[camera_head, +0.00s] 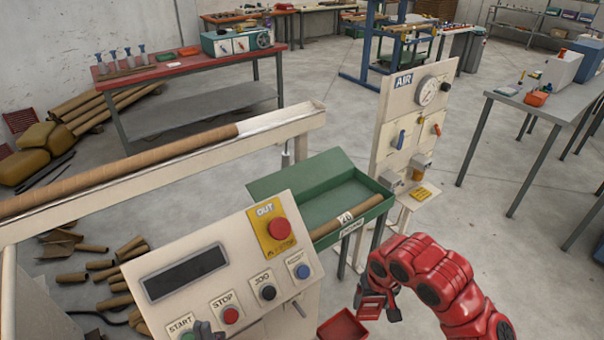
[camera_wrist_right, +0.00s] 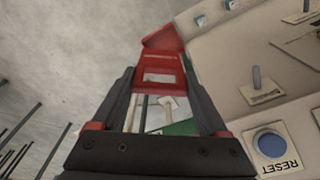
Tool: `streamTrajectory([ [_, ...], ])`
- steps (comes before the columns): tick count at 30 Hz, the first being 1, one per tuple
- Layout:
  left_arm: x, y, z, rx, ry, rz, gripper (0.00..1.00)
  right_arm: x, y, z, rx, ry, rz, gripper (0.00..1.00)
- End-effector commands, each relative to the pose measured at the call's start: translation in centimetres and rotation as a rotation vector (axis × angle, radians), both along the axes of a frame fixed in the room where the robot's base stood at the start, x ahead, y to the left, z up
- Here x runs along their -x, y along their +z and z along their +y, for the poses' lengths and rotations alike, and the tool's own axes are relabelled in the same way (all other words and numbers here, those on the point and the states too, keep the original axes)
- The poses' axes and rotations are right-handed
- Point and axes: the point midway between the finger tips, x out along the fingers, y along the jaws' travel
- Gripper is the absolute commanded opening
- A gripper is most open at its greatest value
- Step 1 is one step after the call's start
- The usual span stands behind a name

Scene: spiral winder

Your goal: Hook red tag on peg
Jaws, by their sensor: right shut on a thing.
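The red tag (camera_wrist_right: 158,76) is a small red piece with a rectangular opening. My right gripper (camera_wrist_right: 160,95) is shut on it. In the head view the tag (camera_head: 371,307) hangs below the red wrist of my right gripper (camera_head: 378,298), in the air to the right of the control panel. A short grey metal peg (camera_head: 298,309) sticks out of the panel's lower right part. It also shows in the wrist view (camera_wrist_right: 257,78), right of the tag and apart from it.
The cream control panel (camera_head: 225,280) has several buttons, including blue RESET (camera_wrist_right: 269,143). A red open box (camera_head: 343,328) lies low between panel and gripper. A green tray (camera_head: 325,190) and the AIR board (camera_head: 400,110) stand behind.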

Motion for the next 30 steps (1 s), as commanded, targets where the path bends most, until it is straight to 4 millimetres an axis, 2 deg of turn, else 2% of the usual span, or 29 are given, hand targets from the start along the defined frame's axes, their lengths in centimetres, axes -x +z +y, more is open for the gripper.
streamTrajectory([
  [7,0.0,0.2,0.0,0.0,0.0,0.0,0.0,0.1,0.0,0.0,0.0,0.003,0.003,0.21],
  [10,0.0,1.0,0.0,0.0,0.0,0.0,0.0,1.1,-0.7,0.5,-0.001,0.058,0.007,0.21],
  [14,0.0,2.8,0.0,0.0,0.0,0.0,0.0,3.7,-2.5,1.8,-0.002,0.205,0.012,0.21],
  [18,0.0,4.9,0.0,0.0,0.0,0.0,0.0,7.2,-4.0,3.9,-0.005,0.391,0.01,0.21],
  [22,0.0,6.4,0.0,0.0,0.0,0.0,0.0,10.1,-4.6,5.8,-0.005,0.525,0.006,0.21],
  [27,0.0,7.3,0.0,0.0,0.0,0.0,0.0,12.1,-4.7,7.1,-0.002,0.612,0.002,0.21],
  [30,0.0,7.3,0.0,0.0,0.0,0.0,0.0,12.5,-4.8,7.2,0.002,0.627,0.002,0.21],
])
